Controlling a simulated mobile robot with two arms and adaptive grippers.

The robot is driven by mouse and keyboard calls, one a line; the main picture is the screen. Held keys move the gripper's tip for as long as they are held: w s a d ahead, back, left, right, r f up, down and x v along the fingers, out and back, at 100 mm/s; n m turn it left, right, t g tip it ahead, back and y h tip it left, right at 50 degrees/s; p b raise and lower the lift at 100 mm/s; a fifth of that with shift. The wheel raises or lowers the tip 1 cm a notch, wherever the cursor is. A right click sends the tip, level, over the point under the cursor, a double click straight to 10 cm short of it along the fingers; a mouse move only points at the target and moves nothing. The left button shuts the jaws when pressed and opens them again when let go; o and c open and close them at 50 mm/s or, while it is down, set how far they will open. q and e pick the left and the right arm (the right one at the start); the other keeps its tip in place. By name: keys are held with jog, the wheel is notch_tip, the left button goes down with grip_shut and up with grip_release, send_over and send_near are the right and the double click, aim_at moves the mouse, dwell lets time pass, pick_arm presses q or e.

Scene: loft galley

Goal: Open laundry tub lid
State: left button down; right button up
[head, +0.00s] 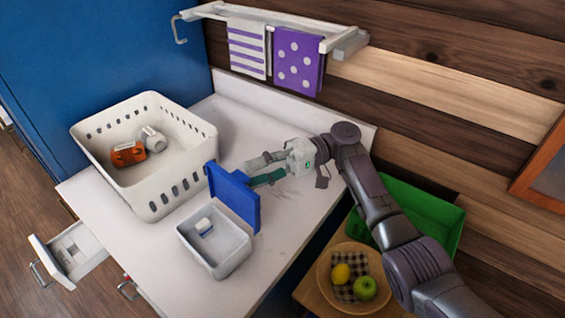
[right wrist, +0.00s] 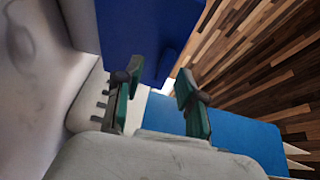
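The laundry tub (head: 217,252) is a small pale grey box on the white counter. Its blue lid (head: 236,202) stands raised, roughly upright, at the tub's back edge, so the inside shows. My left gripper is not in view.
A large white basket (head: 145,180) holding an orange item (head: 128,153) and a white item stands left of the tub. Towels hang from a wall rack (head: 272,25). A fruit bowl (head: 325,285) and a green bin (head: 425,210) are at right. A drawer (head: 75,252) stands open at left.

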jog(key=v, duration=1)
jog(key=shift+f, duration=0.15)
